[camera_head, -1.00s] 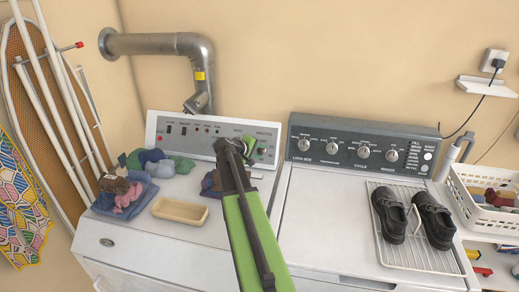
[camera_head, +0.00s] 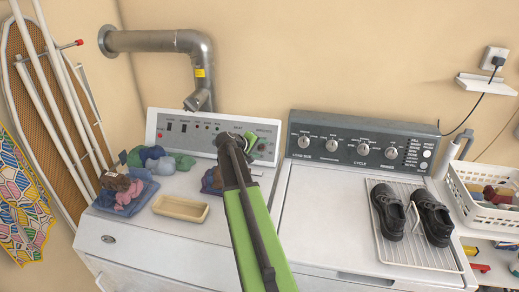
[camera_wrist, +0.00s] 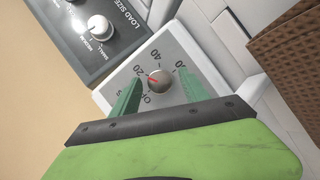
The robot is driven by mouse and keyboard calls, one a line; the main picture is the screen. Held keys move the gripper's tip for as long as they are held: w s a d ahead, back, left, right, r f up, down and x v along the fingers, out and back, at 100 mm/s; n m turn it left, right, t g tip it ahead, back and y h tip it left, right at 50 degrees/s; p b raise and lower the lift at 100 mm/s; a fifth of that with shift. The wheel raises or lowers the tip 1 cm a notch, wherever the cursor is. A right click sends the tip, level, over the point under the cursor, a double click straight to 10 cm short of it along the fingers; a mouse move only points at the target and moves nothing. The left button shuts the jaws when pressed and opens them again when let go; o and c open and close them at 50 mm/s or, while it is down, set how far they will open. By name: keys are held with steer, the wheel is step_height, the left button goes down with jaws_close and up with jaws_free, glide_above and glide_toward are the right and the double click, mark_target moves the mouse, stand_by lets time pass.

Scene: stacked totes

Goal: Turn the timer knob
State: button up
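The timer knob (camera_wrist: 159,81) is a round grey knob with a red pointer line, on a pale dial plate marked OFF, 20 and 40. The pointer lies toward the side of the 20. My gripper (camera_wrist: 158,92) is open, with one green finger on each side of the knob and a gap showing on both sides. In the head view my gripper (camera_head: 250,141) is at the right end of the white control panel (camera_head: 187,143) of the left machine. It largely hides the timer knob there.
The right machine's dark panel (camera_head: 320,126) with several knobs stands close beside. Folded clothes (camera_head: 130,190), a tan tray (camera_head: 180,208) and a dark cloth lie on the left machine. Black shoes (camera_head: 388,212) stand on a rack to the right. A metal duct (camera_head: 150,43) hangs above left.

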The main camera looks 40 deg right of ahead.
steer(key=p+v, duration=0.9)
steer(key=v, duration=0.8)
steer(key=shift+r+p, duration=0.15)
steer(key=shift+p, duration=0.2)
steer(key=shift+a, duration=0.1)
steer(key=w+a+f+n+t+y+b, duration=0.15)
steer(key=w+a, duration=0.25)
steer(key=a, duration=0.5)
steer(key=s+a+f+y, duration=0.2)
steer(key=a+f, duration=0.1)
steer(key=a, duration=0.4)
steer(key=s+a+f+y+b, duration=0.1)
steer(key=a+f, duration=0.3)
steer(key=a, duration=0.4)
steer(key=s+a+f+g+y, duration=0.1)
steer(key=s+a+f+y, duration=0.1)
steer(key=a, duration=0.6)
steer(key=shift+s+a+f+y+b, duration=0.15)
steer(key=shift+f+y, duration=0.2)
steer(key=shift+f, duration=0.05)
steer(key=shift+s+a+f+y+b, duration=0.15)
steer(key=shift+f+y, duration=0.15)
steer(key=shift+f, duration=0.15)
steer(key=s+a+f+g+y, duration=0.1)
steer(key=s+a+g+y, duration=0.1)
steer(key=s+a, duration=0.3)
steer(key=shift+a+y, duration=0.7)
steer(key=shift+a, duration=0.45)
